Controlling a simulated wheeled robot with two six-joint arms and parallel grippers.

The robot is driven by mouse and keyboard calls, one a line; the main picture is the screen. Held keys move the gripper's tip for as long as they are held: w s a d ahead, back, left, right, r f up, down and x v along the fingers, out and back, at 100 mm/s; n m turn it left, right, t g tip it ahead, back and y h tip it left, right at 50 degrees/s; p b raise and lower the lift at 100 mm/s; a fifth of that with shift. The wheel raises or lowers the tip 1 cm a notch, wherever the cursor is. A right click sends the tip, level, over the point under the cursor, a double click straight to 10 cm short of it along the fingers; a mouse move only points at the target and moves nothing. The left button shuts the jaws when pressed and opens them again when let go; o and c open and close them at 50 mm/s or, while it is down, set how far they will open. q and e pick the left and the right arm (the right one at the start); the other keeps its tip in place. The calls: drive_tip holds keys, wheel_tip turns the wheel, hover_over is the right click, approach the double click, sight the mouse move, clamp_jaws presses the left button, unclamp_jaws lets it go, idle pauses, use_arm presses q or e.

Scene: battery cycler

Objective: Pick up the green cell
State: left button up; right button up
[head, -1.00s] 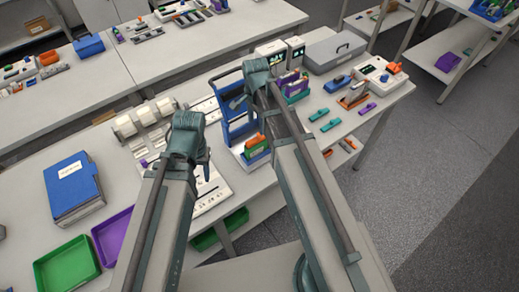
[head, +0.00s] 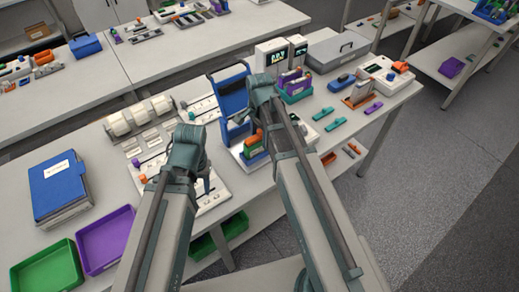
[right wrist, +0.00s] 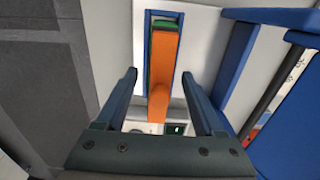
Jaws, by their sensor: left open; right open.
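The green cell (head: 254,152) stands in a white-and-blue holder at the front of the bench, with an orange part (head: 255,138) on it. In the right wrist view, a strip of green (right wrist: 165,20) shows at the far end of the orange part (right wrist: 163,55); the rest of the cell is hidden. My right gripper (right wrist: 159,77) is open and empty, its fingers on either side of the orange part in that view. Contact cannot be judged. In the head view its fingertips are hidden behind the wrist. My left gripper (head: 206,182) is open over a white board, away from the cell.
A blue frame (head: 232,88) stands close beside the cell's holder. Teal and purple pieces (head: 335,124) lie to the right. A purple tray (head: 105,240), green tray (head: 47,270) and blue binder (head: 60,188) are at left. Display units (head: 272,54) stand behind.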

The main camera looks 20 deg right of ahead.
wheel_tip(320, 180, down, 2)
drive_tip(key=shift+f+b, duration=0.2)
drive_tip(key=shift+b, duration=0.5)
drive_tip(key=shift+r, duration=0.1)
clamp_jaws()
idle(0.8)
